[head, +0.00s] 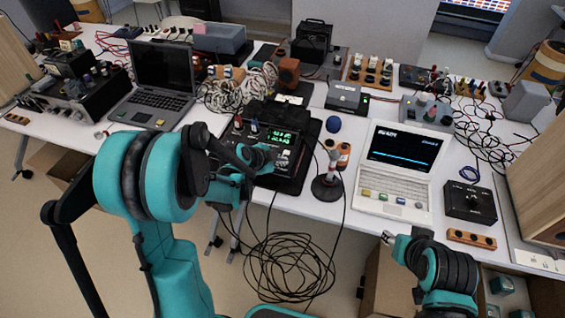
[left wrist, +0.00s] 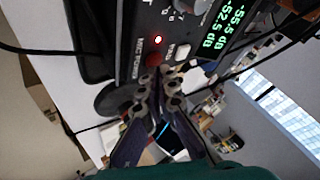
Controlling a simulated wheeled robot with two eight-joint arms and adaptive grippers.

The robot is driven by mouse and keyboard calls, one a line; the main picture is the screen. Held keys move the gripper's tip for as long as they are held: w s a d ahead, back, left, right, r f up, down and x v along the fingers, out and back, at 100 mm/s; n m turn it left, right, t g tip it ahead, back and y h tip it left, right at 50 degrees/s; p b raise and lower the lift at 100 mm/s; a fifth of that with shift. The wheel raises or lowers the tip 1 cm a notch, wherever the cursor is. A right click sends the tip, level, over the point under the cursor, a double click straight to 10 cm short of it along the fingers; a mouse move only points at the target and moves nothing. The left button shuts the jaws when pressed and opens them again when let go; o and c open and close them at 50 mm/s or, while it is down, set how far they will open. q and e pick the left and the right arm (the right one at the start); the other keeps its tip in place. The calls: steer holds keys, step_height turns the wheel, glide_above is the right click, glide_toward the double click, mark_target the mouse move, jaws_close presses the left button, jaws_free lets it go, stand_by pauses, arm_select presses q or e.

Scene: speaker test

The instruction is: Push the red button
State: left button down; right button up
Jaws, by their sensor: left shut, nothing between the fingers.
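The red button (left wrist: 153,60) shows in the left wrist view as a dark red round knob on the front of a black audio device (left wrist: 120,40). A small lit red lamp and a white button (left wrist: 183,52) sit close to it. My left gripper (left wrist: 156,88) is shut and empty, its fingertips just below the red button; I cannot tell whether they touch it. In the head view my left gripper (head: 262,158) is at the front of the device with green digits (head: 281,141), and hides the button. My right gripper (head: 388,238) is low at the right, partly seen.
A microphone on a round black stand (head: 327,188) stands just right of the device. A white laptop (head: 391,207) is further right and a dark laptop (head: 150,105) is at the left. Coiled black cables (head: 285,268) hang in front of the table. The tabletop is crowded.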

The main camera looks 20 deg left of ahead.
arm_select(q)
steer(key=shift+f, duration=0.2)
steer(key=shift+r, duration=0.1)
steer(key=shift+r+p, duration=0.35)
steer(key=shift+r, duration=0.3)
step_height(320, 180, up, 6)
steer(key=p, duration=0.4)
steer(key=shift+p, duration=0.3)
